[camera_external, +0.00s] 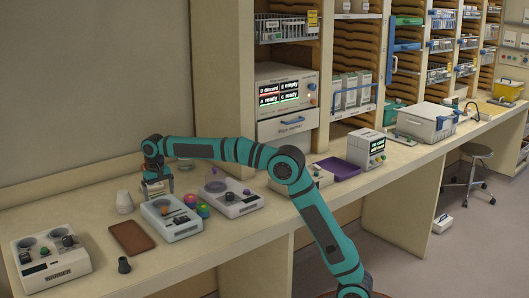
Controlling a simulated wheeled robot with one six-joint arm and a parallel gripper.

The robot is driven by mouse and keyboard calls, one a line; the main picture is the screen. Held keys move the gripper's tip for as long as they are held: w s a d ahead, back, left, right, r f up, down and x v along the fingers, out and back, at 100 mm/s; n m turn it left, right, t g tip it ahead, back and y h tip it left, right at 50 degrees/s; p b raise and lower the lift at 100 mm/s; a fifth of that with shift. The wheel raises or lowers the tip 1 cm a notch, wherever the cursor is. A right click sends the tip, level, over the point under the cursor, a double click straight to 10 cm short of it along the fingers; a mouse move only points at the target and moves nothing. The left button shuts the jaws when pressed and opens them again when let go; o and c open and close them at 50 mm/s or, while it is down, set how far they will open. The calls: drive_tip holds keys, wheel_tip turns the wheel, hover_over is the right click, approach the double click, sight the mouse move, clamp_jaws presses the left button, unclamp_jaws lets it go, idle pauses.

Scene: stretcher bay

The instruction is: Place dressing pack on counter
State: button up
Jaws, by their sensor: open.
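The long cream counter (82,212) runs along the wall from the lower left to the far right. My gripper (157,190) is at the left part of the counter, pointing down just behind a white device (172,219) with round knobs. Its jaws are open. A small greyish block shape shows at the jaws, but I cannot tell whether it is part of the gripper or a separate thing. I cannot pick out the dressing pack with certainty; the view is small and my arm hides part of the counter.
Near the gripper stand a white conical vessel (124,202), a brown tray (131,238), several coloured caps (203,210) and another white device (232,199). A warmer (50,257) is at the far left. A purple tray (338,167) and a display box (366,150) stand right of my arm.

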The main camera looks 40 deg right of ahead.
wheel_tip(320, 180, up, 11)
drive_tip(key=shift+f, duration=0.2)
drive_tip(key=shift+d, duration=0.1)
drive_tip(key=s+d+r+t+y, duration=0.15)
drive_tip(key=d+r, duration=0.25)
drive_tip(key=d, duration=0.4)
drive_tip(key=s+d+r+t+y, duration=0.1)
drive_tip(key=s+d+r+t, duration=0.3)
drive_tip(key=d, duration=0.5)
drive_tip(key=s+d+r+t, duration=0.3)
drive_tip(key=s+d+t, duration=0.4)
drive_tip(key=s+d, duration=1.3)
drive_tip(key=d, duration=0.3)
drive_tip(key=shift+s+r+h, duration=0.2)
drive_tip(key=shift+h, duration=0.15)
drive_tip(key=shift+o, duration=0.2)
drive_tip(key=s+d+f+t+h, duration=0.1)
drive_tip(key=s+d+f+t, duration=0.1)
drive_tip(key=s, duration=0.5)
drive_tip(key=s+d+f+t, duration=0.3)
drive_tip(key=s+d, duration=0.1)
drive_tip(key=s, duration=0.2)
drive_tip(key=shift+s+d+f+h, duration=0.35)
drive_tip(key=shift+d+f+h, duration=0.05)
